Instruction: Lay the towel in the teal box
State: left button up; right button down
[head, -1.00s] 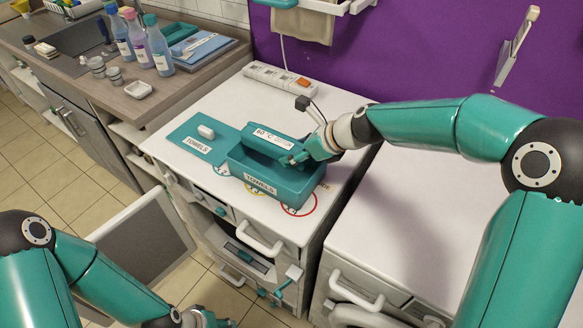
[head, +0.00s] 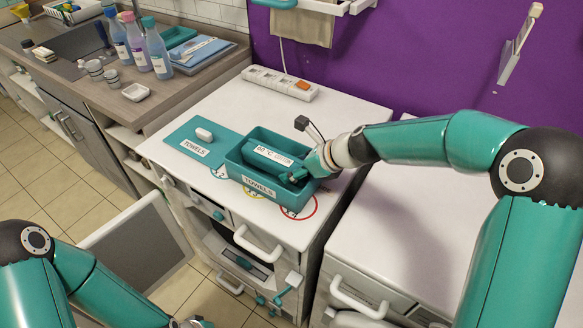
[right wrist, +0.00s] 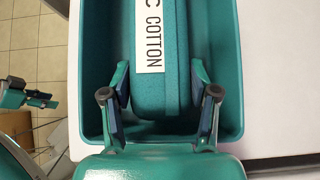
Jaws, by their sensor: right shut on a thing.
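The teal towel, a rolled shape with a white "60 °C COTTON" label (head: 272,156), lies inside the open teal box (head: 262,188) marked "TOWELS", below its rim. My right gripper (head: 297,175) reaches into the box's right end. In the right wrist view its two fingers (right wrist: 160,95) are on either side of the towel (right wrist: 178,100), shut on its near end. Whether the towel touches the box floor is hidden.
A flat teal lid (head: 195,148) with a white knob and a "TOWELS" label lies left of the box. Both are on a white appliance top (head: 225,110). A power strip (head: 281,83) lies behind. A purple wall (head: 420,60) closes off the back. Bottles stand on the left counter.

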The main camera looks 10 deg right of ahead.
jog(key=shift+f, duration=0.15)
jog(key=shift+c, duration=1.4)
grip_release()
jog(key=shift+r+p, duration=0.4)
jog(key=shift+r, duration=0.15)
jog(key=p+v, duration=0.1)
jog(key=v, duration=1.1)
jog(key=shift+p, duration=0.35)
